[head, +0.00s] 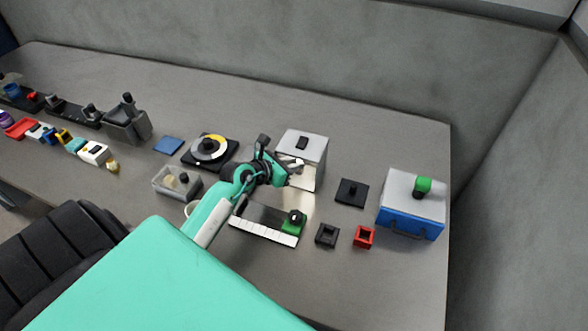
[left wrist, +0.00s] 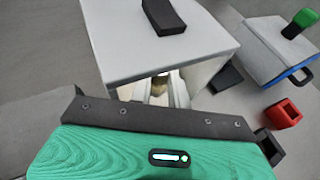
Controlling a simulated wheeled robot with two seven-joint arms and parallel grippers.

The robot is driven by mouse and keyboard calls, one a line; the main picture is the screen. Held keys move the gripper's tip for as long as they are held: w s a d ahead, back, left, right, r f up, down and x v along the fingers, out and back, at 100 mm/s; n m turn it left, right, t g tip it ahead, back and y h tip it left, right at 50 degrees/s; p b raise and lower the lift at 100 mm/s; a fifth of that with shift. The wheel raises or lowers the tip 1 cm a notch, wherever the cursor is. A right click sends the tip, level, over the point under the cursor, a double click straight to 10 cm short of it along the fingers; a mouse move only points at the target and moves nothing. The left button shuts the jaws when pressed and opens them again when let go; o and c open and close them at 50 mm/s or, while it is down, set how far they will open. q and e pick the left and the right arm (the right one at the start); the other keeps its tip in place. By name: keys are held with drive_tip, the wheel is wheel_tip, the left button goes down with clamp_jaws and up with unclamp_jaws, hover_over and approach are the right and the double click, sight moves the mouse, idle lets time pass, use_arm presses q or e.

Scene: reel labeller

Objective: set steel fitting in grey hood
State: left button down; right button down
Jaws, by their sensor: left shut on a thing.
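The grey hood (head: 313,146) is a pale box with a dark handle on top and an open, lit front. It also shows in the left wrist view (left wrist: 112,45). My left gripper (head: 293,167) is at the hood's open front, shut on a small pale metallic piece, seemingly the steel fitting (head: 300,163). The fitting is mostly hidden by the gripper. In the left wrist view, the area under the hood's top edge is partly blocked by my gripper body, and whether the fitting touches anything inside cannot be told. My right gripper is not in view.
A black square plate (head: 351,192) and a blue-and-grey box (head: 410,208) stand right of the hood. Black (head: 327,235) and red (head: 363,237) square holders sit in front. A white strip (head: 262,231) and a reel on a dark base (head: 228,160) are nearby.

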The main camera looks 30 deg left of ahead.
use_arm(q)
drive_tip(key=f, duration=0.3)
drive_tip(key=shift+w+f+p, duration=0.2)
drive_tip(key=shift+f+p, duration=0.05)
drive_tip(key=shift+p, duration=0.05)
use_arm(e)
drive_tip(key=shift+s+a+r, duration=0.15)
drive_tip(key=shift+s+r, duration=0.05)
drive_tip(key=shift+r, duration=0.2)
use_arm(q)
drive_tip(key=shift+d+f, duration=0.1)
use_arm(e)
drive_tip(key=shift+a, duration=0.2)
use_arm(q)
drive_tip(key=c, duration=1.6)
unclamp_jaws()
